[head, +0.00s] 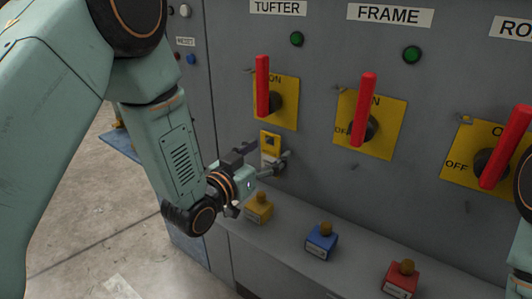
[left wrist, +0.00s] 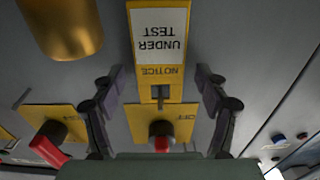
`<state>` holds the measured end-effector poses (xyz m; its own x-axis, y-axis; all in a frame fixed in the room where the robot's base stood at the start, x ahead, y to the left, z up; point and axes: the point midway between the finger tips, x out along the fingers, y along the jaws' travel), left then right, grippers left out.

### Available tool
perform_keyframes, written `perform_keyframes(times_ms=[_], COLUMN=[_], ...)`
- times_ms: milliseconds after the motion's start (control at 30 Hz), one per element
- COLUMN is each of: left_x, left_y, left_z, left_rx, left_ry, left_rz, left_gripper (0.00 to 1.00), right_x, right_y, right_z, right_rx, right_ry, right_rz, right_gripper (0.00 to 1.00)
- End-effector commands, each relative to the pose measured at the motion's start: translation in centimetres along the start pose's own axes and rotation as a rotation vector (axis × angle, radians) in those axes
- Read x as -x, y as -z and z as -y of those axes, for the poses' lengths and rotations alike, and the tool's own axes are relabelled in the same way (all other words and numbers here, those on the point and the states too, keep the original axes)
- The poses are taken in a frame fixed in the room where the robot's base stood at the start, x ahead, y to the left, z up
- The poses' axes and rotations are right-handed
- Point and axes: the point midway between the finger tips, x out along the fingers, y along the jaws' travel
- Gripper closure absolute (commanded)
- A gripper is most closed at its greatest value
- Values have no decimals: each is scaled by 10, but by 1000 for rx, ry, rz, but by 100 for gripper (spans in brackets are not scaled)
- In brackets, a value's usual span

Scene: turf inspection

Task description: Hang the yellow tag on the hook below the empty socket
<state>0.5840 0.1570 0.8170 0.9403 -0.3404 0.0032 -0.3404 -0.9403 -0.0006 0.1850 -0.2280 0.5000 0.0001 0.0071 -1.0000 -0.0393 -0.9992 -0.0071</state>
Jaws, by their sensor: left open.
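The yellow tag (head: 270,141) is in front of the grey panel, below the TUFTER switch. In the left wrist view the tag (left wrist: 159,72) appears upside down, with a white field reading "UNDER TEST" and the word "NOTICE". A dark slot shows at its end near the switch; whether a hook passes through it is unclear. My left gripper (head: 266,161) is open at the tag, its fingers on either side with gaps showing in the left wrist view. Small hook-like pieces show below the FRAME switch (head: 355,166) and the right switch (head: 467,206). I cannot make out an empty socket.
Red handles on yellow plates stand out from the panel: TUFTER (head: 262,86), FRAME (head: 363,108) and one at right (head: 506,146). A yellow block (head: 259,209), a blue block (head: 321,242) and a red block (head: 401,280), each with a brown knob, stand on the ledge below.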

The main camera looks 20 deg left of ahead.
Motion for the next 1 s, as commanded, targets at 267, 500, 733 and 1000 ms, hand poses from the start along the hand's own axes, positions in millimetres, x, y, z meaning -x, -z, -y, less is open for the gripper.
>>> perform_keyframes(times_ms=[267,500,733,1000], left_x=[7,49,83,110], left_y=[0,-1,0,-1], left_z=[1,2,2,2], left_rx=[2,7,6,4], left_ry=[2,5,5,4], left_rz=[2,4,1,3], left_gripper=[26,26,26,26], right_x=[0,0,0,0], right_y=[0,0,0,0], right_z=[0,0,0,0], right_rx=[0,0,0,0], right_ry=[0,0,0,0], right_rz=[0,0,0,0], right_gripper=[45,45,45,45])
